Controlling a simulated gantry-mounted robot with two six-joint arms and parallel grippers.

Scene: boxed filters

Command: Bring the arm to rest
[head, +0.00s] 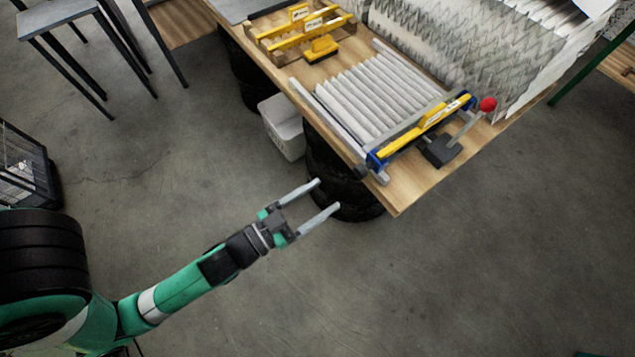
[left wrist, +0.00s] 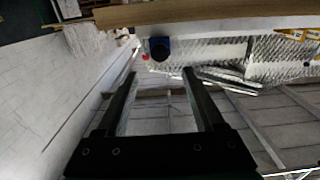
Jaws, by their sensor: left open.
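My left arm comes in from the lower left in the head view. Its left gripper (head: 329,195) is open, with two pale fingers apart and nothing between them. It hangs over the floor, in front of the near edge of the wooden workbench (head: 402,199), and appears apart from it. In the left wrist view the left gripper (left wrist: 158,75) also shows as two dark, spread fingers with nothing held. My right gripper is not in view.

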